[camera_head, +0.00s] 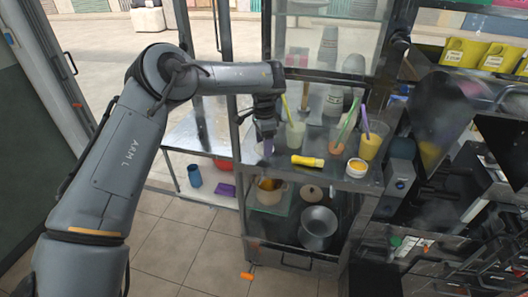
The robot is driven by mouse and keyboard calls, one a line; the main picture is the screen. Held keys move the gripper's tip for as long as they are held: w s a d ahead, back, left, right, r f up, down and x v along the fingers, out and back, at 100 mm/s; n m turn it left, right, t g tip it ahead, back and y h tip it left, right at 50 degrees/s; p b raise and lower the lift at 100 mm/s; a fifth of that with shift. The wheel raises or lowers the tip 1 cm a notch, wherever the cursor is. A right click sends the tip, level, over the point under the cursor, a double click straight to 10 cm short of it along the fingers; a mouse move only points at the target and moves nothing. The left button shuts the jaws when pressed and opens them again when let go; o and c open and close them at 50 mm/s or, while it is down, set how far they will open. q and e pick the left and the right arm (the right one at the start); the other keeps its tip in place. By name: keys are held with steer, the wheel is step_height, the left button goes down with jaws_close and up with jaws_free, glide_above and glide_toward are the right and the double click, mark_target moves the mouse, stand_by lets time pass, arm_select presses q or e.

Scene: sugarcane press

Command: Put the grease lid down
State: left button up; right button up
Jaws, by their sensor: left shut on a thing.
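My left arm reaches in from the left, and its left gripper (266,140) points down at the left edge of the cart's metal counter (318,178). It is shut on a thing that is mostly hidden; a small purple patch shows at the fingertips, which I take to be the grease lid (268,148). I cannot tell whether it touches the counter. A small white open tub with yellow-orange contents (356,168), perhaps the grease pot, stands near the front right of the counter. My right gripper is not in view.
A yellow tube (307,161) lies near the counter's front edge. Several cups with straws, including a yellow drink (372,145) and a pale cup (295,134), stand behind. Below, the shelf holds a metal pot (318,224). Dark machinery fills the right.

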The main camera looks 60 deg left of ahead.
arm_select(q)
step_height(320, 180, down, 4)
steer(key=shift+r+b, duration=0.1)
steer(key=shift+b, duration=0.2)
steer(key=o, duration=1)
steer(key=shift+r, duration=0.2)
step_height(320, 180, up, 12)
steer(key=shift+f+p, duration=0.15)
steer(key=shift+p, duration=1.1)
